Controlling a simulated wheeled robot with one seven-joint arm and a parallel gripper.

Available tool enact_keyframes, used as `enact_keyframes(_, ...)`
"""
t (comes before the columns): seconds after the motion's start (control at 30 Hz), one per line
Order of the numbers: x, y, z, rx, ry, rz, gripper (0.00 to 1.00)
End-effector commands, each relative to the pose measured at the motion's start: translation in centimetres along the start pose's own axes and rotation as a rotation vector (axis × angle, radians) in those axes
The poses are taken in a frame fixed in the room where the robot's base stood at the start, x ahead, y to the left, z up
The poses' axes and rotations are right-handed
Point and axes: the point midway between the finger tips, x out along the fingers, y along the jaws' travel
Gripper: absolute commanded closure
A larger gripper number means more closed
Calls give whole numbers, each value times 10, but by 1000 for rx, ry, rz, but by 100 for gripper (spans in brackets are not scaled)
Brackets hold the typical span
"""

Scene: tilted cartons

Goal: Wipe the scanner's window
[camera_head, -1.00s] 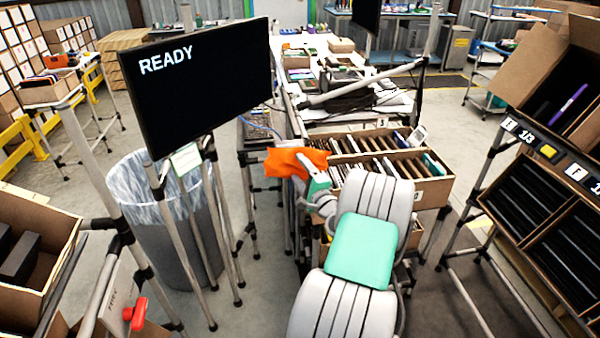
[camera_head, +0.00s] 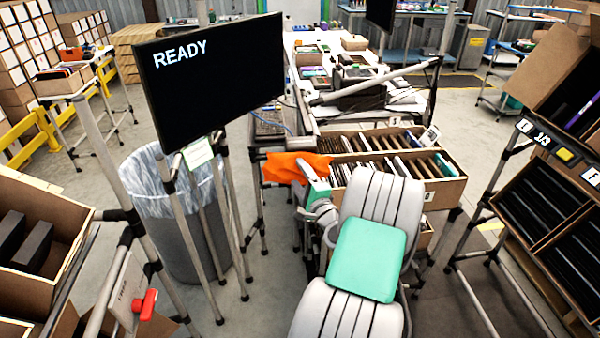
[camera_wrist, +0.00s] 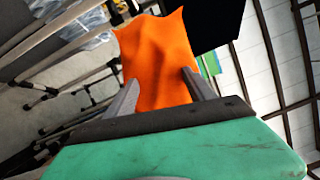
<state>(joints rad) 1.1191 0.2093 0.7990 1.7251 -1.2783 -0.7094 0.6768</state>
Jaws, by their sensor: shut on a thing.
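An orange cloth (camera_head: 284,168) hangs from my gripper (camera_head: 308,172) in the head view, left of the carton of upright items. In the wrist view the cloth (camera_wrist: 158,62) spreads between the two fingers of my gripper (camera_wrist: 161,92), which is shut on it. The cloth is in the air, and I see it touching nothing else. I cannot make out the scanner or its window for certain in either view. My own arm covers part of the middle of the head view.
A black screen reading READY (camera_head: 215,80) stands on posts at left, above a grey lined bin (camera_head: 185,235). A carton of upright items (camera_head: 455,190) lies behind my arm. A rack with tilted cartons (camera_head: 535,255) stands at right. Open floor (camera_head: 480,115) shows behind it.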

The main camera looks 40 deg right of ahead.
Motion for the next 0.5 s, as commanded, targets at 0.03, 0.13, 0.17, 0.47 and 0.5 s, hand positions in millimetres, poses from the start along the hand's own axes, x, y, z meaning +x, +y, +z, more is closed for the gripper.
enact_keyframes(0.03,-6,0,1,2,1,-1,70)
enact_keyframes(0.13,-16,0,4,1,2,-2,70)
enact_keyframes(0.17,-18,0,5,2,1,-2,70)
enact_keyframes(0.47,-20,0,7,1,0,-1,70)
enact_keyframes(0.5,-21,0,7,1,0,-1,70)
